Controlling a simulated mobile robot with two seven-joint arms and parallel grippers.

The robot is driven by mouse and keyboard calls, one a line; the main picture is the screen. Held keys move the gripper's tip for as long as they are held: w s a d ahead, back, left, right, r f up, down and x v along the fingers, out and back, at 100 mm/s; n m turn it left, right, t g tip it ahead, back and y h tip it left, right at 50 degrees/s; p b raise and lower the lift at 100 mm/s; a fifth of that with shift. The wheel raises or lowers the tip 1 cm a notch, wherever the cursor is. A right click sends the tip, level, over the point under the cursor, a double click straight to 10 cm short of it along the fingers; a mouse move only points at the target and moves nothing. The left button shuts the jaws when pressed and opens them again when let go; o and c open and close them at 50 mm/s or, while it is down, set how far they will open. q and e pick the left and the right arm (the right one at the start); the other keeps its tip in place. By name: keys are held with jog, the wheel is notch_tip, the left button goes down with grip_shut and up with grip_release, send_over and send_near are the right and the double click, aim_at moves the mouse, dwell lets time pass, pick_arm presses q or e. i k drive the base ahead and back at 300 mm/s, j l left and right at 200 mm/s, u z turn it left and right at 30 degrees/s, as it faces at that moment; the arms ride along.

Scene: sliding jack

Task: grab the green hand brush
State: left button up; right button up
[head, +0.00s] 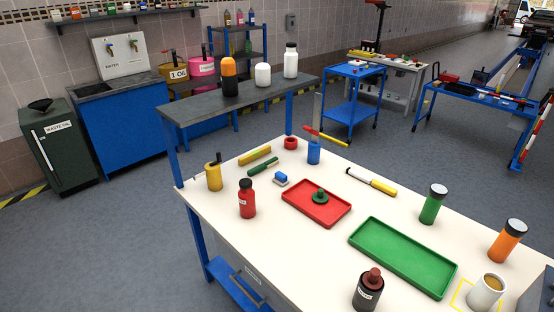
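A long, slim green item (263,165), which looks like the green hand brush, lies flat on the white worktable (330,235) at its back left. It lies just in front of a yellow bar-shaped item (254,156) and behind a small blue and white block (281,179). Its bristles cannot be made out at this size. Neither of my grippers is in view, and nothing covers the green item.
Near it stand a yellow can (214,176), a red bottle (247,199) and a blue cup (314,152) holding tools. A red tray (316,204) and a green tray (404,256) lie to the right. A raised shelf (205,108) stands behind.

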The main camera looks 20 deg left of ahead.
aim_at(270, 163)
jog(key=i+j+z, duration=0.15)
jog(key=j, duration=0.75)
jog(key=j+z, duration=0.2)
jog(key=j, duration=0.7)
jog(key=i+j+z, duration=0.1)
jog(key=j+z, duration=0.15)
jog(key=j, duration=0.55)
jog(key=j+z, duration=0.2)
jog(key=j, duration=0.55)
jog(key=j+z, duration=0.25)
jog(key=j, duration=0.55)
jog(key=k+j+z, duration=0.2)
jog(key=j, duration=0.55)
jog(key=j+z, duration=0.2)
jog(key=j, duration=0.95)
jog(key=i+j, duration=0.1)
jog(key=j, duration=0.2)
jog(key=i+j, duration=0.15)
jog(key=j, duration=0.15)
jog(key=i+j, duration=0.1)
jog(key=j, duration=0.25)
jog(key=i+j, duration=0.1)
jog(key=j, duration=0.2)
jog(key=z, duration=0.05)
